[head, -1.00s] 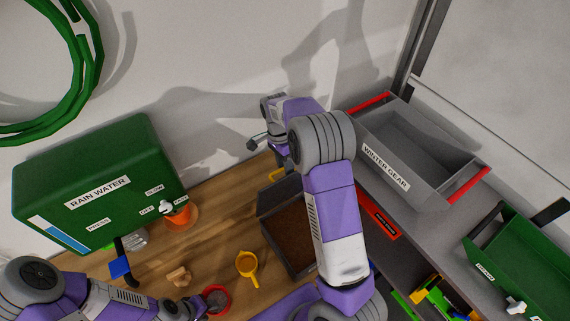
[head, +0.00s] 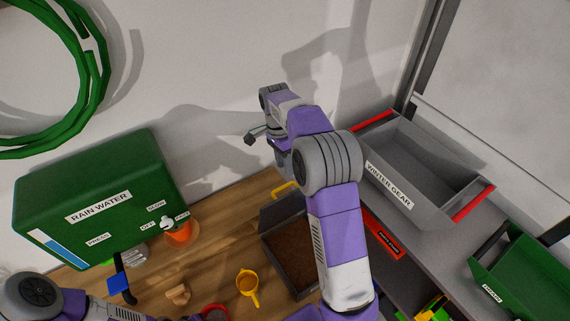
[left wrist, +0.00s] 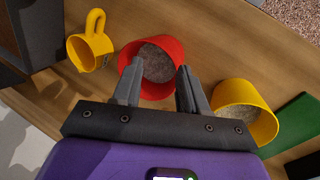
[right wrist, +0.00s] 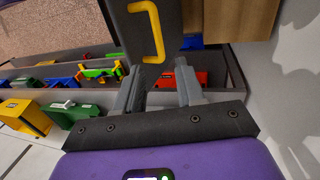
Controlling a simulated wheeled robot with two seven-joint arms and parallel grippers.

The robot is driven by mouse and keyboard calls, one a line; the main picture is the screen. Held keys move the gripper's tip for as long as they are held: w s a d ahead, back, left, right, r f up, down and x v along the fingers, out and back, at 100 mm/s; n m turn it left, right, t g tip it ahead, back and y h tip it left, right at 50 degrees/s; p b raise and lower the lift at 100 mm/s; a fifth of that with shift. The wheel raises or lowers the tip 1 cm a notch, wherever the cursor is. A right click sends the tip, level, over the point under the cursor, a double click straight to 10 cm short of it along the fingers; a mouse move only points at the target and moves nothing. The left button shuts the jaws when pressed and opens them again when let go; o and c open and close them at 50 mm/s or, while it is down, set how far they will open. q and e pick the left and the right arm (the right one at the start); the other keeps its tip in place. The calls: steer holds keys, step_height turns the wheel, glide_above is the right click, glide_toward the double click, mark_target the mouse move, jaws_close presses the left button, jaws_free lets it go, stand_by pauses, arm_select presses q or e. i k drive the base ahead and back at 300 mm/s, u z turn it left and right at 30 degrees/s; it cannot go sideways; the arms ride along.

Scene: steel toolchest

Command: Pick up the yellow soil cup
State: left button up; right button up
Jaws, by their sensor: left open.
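A yellow cup with a handle (head: 247,284) stands on the wooden bench; it also shows upper left in the left wrist view (left wrist: 88,50). A second yellow cup (left wrist: 240,95), filled with grey grains, stands at the right of the left wrist view. A red cup (left wrist: 172,55) of similar grains stands between them, partly behind my fingers. My left gripper (left wrist: 160,78) is open and empty, its tips over the red cup, between the two yellow cups. My right gripper (right wrist: 159,78) is open and empty, away from the cups, near a dark box's yellow handle (right wrist: 160,30).
A dark soil box (head: 300,283) stands right of the cup with a handle. The green rain water tank (head: 60,190) and an orange pot (head: 180,236) are at the left. A grey winter gear bin (head: 390,195) is at the right. Bare bench shows around the handled cup.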

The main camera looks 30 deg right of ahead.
mark_target(247, 280)
steer(key=k, duration=1)
